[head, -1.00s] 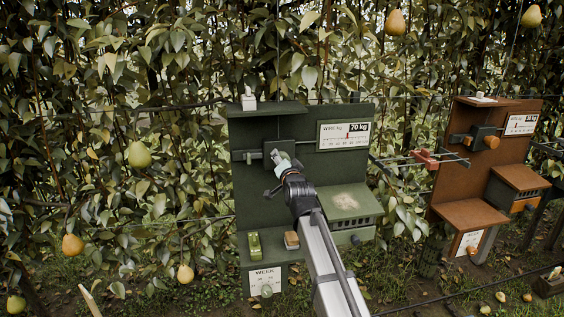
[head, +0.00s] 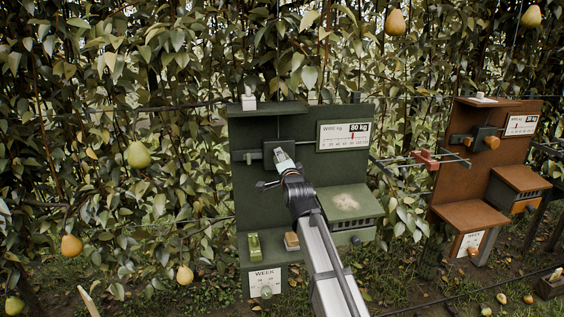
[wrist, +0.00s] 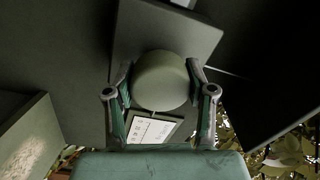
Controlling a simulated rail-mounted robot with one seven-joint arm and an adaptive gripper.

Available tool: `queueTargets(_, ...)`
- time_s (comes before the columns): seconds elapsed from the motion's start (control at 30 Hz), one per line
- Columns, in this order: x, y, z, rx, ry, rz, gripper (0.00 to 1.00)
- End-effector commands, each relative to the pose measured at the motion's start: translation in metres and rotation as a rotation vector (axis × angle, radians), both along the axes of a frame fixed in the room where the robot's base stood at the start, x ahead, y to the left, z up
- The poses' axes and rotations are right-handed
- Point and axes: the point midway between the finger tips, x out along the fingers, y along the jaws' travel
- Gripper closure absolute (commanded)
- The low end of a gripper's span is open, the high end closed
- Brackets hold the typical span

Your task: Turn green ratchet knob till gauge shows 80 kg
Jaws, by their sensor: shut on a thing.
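The green ratchet knob (wrist: 161,82) fills the middle of the wrist view, a round green cylinder on a dark square block (wrist: 200,38). My gripper (wrist: 158,76) has one finger on each side of the knob and is shut on it. In the head view my gripper (head: 282,160) is at the block on the green panel (head: 250,130) and hides the knob. The gauge (head: 343,135), right of the block, shows 80 kg. Its red pointer stands near the middle of the scale. The gauge also shows tilted in the wrist view (wrist: 142,129), too small to read.
An orange-brown station (head: 480,165) with its own gauge (head: 520,125) stands to the right. Below my gripper, a green block (head: 254,246) and a tan block (head: 292,241) sit on a low shelf, above a WEEK sign (head: 264,282). Pear foliage surrounds the panel.

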Motion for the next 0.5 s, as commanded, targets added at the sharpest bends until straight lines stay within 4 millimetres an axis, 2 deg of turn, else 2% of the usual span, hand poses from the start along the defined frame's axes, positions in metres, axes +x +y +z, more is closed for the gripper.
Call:
queueTargets(0.17,0.0012,0.0003,0.0020,0.000,-0.004,0.000,0.80)
queueTargets(0.2,0.0012,0.0003,0.0020,0.000,-0.004,0.000,0.42)
queueTargets(0.27,0.0012,0.0003,0.0021,0.000,-0.004,0.000,0.20)
queueTargets(0.5,0.0006,0.0001,0.0010,0.000,-0.002,0.000,0.20)
